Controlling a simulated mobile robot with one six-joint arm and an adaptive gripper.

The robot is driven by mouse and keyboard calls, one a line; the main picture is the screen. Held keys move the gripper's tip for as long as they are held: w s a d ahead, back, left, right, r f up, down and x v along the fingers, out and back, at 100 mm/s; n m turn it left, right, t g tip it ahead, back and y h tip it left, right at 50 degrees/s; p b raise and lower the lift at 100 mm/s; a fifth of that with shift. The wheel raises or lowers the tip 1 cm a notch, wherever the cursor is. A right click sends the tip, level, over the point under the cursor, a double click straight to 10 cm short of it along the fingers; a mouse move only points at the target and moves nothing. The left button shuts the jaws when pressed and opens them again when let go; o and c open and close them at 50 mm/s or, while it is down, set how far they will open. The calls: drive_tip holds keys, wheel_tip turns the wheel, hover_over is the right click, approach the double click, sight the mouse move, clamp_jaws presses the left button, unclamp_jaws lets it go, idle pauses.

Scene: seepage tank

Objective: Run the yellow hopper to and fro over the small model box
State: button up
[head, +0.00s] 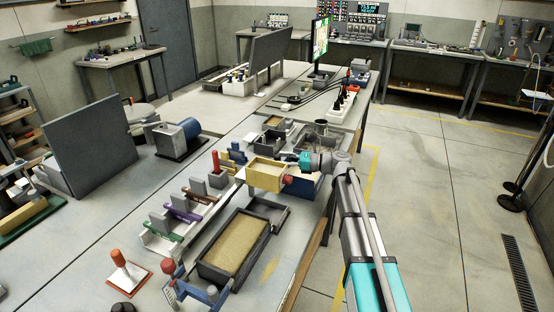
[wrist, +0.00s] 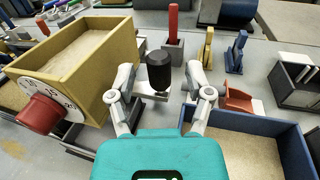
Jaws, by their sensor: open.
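The yellow hopper (head: 262,182), an open box with sand in it, is at the middle of the head view. It fills the left of the wrist view (wrist: 85,84), with a red knob (wrist: 42,114) on a numbered dial. A black upright handle (wrist: 160,72) on a grey bracket is beside it. My gripper (wrist: 159,82) is open, its fingers on either side of the handle; contact is not clear. It also shows at the hopper's right (head: 298,158). A blue-walled box with sand (wrist: 298,150) is at the lower right; I cannot tell whether it is the small model box.
A long dark tank of sand (head: 206,268) and a small dark tray (head: 285,214) stand in front of the hopper. Coloured stands and a red-handled block (head: 218,178) are to its left. A grey cup (head: 321,130) is behind. Open floor lies to the right.

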drive_tip(key=shift+w+a, duration=0.1)
drive_tip(key=shift+a, duration=0.85)
clamp_jaws()
